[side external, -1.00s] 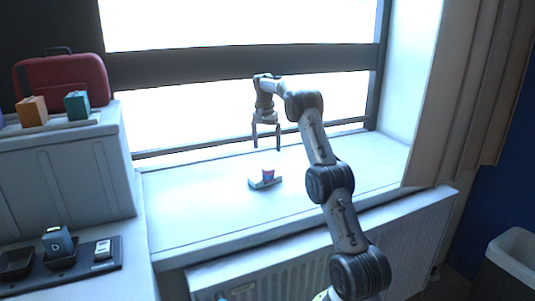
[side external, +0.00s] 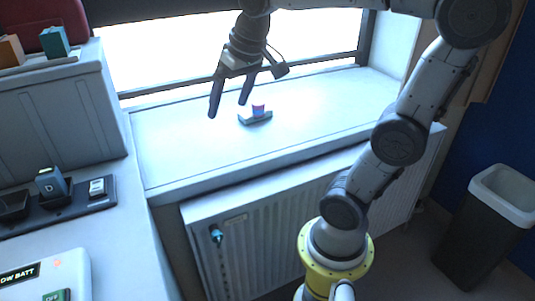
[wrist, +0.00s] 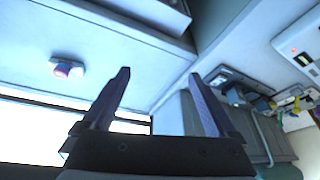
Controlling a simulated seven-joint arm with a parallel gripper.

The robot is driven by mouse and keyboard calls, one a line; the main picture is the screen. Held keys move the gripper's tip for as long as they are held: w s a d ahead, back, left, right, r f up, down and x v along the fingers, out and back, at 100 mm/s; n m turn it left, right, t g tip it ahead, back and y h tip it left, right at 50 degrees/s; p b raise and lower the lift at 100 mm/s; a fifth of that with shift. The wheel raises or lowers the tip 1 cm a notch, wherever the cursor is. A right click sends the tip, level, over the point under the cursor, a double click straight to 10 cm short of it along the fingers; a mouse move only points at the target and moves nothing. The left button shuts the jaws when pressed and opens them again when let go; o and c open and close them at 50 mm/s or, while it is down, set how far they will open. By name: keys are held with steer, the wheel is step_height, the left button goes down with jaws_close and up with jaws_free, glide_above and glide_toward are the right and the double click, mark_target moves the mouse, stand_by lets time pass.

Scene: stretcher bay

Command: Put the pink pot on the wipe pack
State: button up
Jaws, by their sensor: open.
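The pink pot (side external: 258,108), small with a pink-red top and a bluish lower part, stands upright on the wipe pack (side external: 246,120), a small flat pale and teal pack on the white window sill. Both also show in the wrist view, the pot (wrist: 62,72) against the pale pack (wrist: 78,71), at the left. My gripper (side external: 228,109) is open and empty, apart from the pot and to its left in the side view. Its two fingers also show in the wrist view (wrist: 159,73), with nothing between them.
The white sill (side external: 180,150) is otherwise clear, with the window behind and a radiator (side external: 260,240) below. At left are a grey cabinet (side external: 60,110) with small boxes on top and a black charger tray (side external: 75,205). A bin (side external: 490,220) stands at right.

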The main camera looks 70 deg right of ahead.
steer(key=s+a+f+n+t+y, duration=0.1)
steer(key=s+a+f+n, duration=0.3)
steer(key=s, duration=0.6)
steer(key=a+f, duration=0.2)
steer(key=a, duration=0.1)
steer(key=shift+s+f+n, duration=0.3)
steer(key=shift+f+n, duration=0.1)
steer(key=shift+o, duration=0.4)
stand_by(0.5)
